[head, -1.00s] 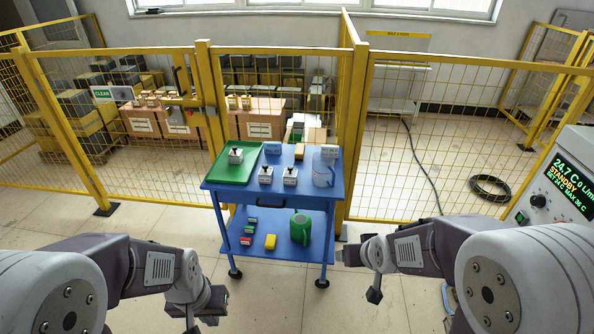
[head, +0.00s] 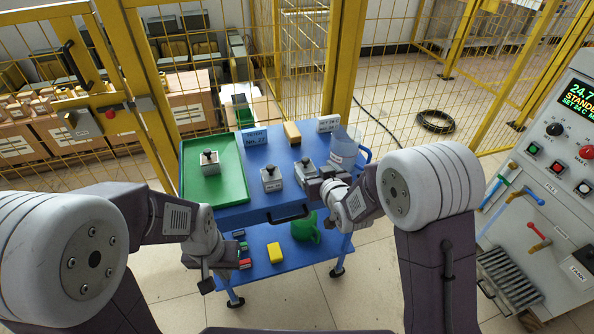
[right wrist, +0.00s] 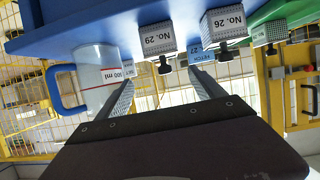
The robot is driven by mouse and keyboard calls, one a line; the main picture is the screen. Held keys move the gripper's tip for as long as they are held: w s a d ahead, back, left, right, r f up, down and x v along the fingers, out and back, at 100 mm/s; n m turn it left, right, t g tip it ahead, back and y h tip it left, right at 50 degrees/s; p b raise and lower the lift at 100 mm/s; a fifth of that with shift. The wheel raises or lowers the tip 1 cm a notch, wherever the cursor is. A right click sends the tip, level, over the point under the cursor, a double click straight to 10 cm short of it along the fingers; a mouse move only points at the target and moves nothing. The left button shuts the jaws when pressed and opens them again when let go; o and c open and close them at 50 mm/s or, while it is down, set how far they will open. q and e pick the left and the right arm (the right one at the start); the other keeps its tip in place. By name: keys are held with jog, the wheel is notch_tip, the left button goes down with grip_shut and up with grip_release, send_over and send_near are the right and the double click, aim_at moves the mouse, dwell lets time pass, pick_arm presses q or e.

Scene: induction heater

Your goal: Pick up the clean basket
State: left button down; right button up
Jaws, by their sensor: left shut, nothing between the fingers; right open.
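No basket is marked clean that I can read. Three small grey boxes with black knobs stand on the blue cart. One grey box (head: 208,163) is on the green tray (head: 230,190). My left gripper (head: 208,283) is shut and empty, left of the cart.
Yellow fencing stands behind; a control panel (head: 560,140) is at right.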

aim_at(305, 170)
jog(key=f, duration=0.1)
jog(key=w+a+f, duration=0.1)
jog(key=f, duration=0.1)
jog(key=shift+w+a+f+b, duration=0.15)
jog(key=shift+w+f+b, duration=0.1)
jog(key=shift+w+b, duration=0.1)
jog(key=shift+w, duration=0.15)
jog(key=x, duration=0.5)
jog(key=shift+f+b, duration=0.3)
jog(key=shift+f, duration=0.1)
pick_arm(q)
jog(key=shift+s+d+f, duration=0.5)
jog(key=shift+d+f, duration=0.15)
jog(key=shift+f, duration=0.15)
pick_arm(e)
jog(key=shift+c, duration=0.4)
jog(key=c, duration=1.5)
